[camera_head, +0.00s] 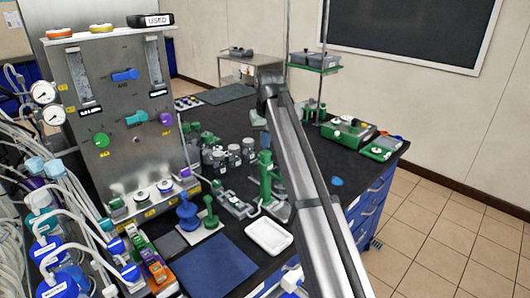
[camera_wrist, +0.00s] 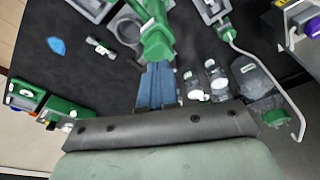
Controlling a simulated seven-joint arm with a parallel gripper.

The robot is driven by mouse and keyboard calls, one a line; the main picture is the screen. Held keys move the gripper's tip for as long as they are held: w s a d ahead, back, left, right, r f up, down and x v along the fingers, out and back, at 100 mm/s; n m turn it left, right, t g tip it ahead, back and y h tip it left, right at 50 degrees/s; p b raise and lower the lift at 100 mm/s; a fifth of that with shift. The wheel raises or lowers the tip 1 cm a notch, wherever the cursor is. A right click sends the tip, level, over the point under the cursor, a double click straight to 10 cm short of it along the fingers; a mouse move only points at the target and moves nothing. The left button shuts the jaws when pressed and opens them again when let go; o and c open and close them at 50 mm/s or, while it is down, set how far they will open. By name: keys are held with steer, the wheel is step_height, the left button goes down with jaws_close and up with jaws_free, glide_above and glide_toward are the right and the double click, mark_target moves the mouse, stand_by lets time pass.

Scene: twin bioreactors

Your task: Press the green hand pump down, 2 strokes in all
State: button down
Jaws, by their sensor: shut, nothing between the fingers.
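The green hand pump (camera_head: 266,178) stands upright on the dark bench, left of my arm in the head view. In the wrist view its green upper part (camera_wrist: 157,40) lies just beyond the fingertips of my gripper (camera_wrist: 158,68). The blue-grey fingers are together with nothing held between them. They overlap the near end of the green part in the picture; I cannot tell whether they touch it.
Several small bottles (camera_wrist: 215,75) stand close beside the fingers. A steel panel (camera_head: 115,100) rises at the left. A white tray (camera_head: 268,235) and blue mat (camera_head: 213,265) lie in front. A green device (camera_head: 348,132) sits at the right. Bench around the blue piece (camera_head: 336,181) is mostly clear.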

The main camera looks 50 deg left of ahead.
mark_target(265, 152)
steer(key=shift+f, duration=0.15)
steer(key=shift+d+x, duration=0.15)
steer(key=shift+x, duration=0.6)
steer(key=shift+d+x, duration=0.1)
steer(key=shift+x, duration=0.65)
steer(key=shift+s, duration=0.15)
steer(key=shift+a+v, duration=0.15)
steer(key=shift+v, duration=0.65)
steer(key=shift+a+v, duration=0.1)
steer(key=shift+v, duration=0.7)
steer(key=shift+f, duration=0.2)
steer(key=shift+d+x, duration=0.15)
steer(key=shift+x, duration=0.6)
steer(key=shift+d+x, duration=0.1)
steer(key=shift+x, duration=0.6)
steer(key=shift+r, duration=0.15)
steer(key=shift+a+v, duration=0.15)
steer(key=shift+v, duration=0.6)
steer(key=shift+a+v, duration=0.1)
steer(key=shift+v, duration=0.65)
